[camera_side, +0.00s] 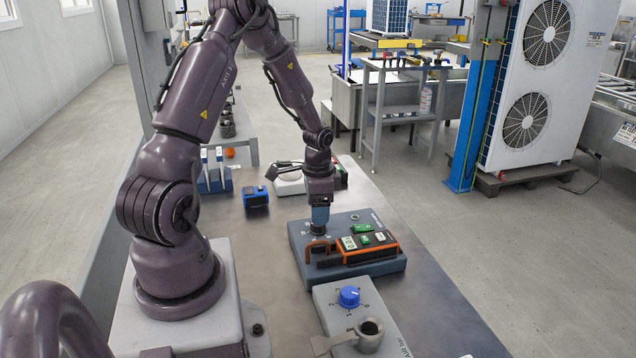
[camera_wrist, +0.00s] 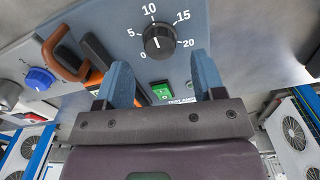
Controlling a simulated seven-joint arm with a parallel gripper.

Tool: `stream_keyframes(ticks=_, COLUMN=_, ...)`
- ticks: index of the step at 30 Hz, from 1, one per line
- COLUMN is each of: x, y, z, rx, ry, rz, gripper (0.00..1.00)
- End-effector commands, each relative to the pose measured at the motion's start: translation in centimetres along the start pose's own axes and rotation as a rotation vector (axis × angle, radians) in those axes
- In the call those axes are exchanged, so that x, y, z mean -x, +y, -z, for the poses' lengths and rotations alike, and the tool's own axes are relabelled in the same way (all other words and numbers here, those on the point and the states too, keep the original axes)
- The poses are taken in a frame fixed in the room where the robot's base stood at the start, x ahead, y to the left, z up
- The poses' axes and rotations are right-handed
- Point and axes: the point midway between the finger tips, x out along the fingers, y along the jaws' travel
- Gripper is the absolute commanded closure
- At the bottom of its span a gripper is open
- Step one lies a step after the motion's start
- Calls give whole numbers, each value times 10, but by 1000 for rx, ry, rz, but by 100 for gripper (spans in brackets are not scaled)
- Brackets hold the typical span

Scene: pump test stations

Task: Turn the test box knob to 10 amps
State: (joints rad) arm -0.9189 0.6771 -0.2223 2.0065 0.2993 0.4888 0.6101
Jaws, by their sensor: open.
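The test box (camera_side: 390,270) is a blue-grey case on the bench. Its black knob (camera_wrist: 158,42) has a dial marked 0, 5, 10, 15 and 20, with 10 at the top in the wrist view. A short pale mark shows on the knob's face, but I cannot tell surely which number it points to. The knob also shows in the side view (camera_side: 318,229), partly hidden under my gripper (camera_side: 319,218). My gripper is open, its blue fingers (camera_wrist: 161,62) either side of the knob's line and pointing at the panel. I cannot tell whether they touch the knob.
A grey box with a blue knob (camera_side: 349,297) stands in front. A small blue device (camera_side: 256,196) sits behind left.

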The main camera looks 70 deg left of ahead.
Motion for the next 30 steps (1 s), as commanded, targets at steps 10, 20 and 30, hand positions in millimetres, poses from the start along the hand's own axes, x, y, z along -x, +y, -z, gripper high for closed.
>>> stream_keyframes(ticks=10, x=72, y=0, z=0, rx=1, ry=2, rz=3, gripper=37)
stream_keyframes(ticks=20, x=89, y=0, z=0, rx=0, ry=-1, rz=-1, gripper=37)
stream_keyframes(ticks=30, x=88, y=0, z=0, rx=3, ry=0, rz=0, gripper=37)
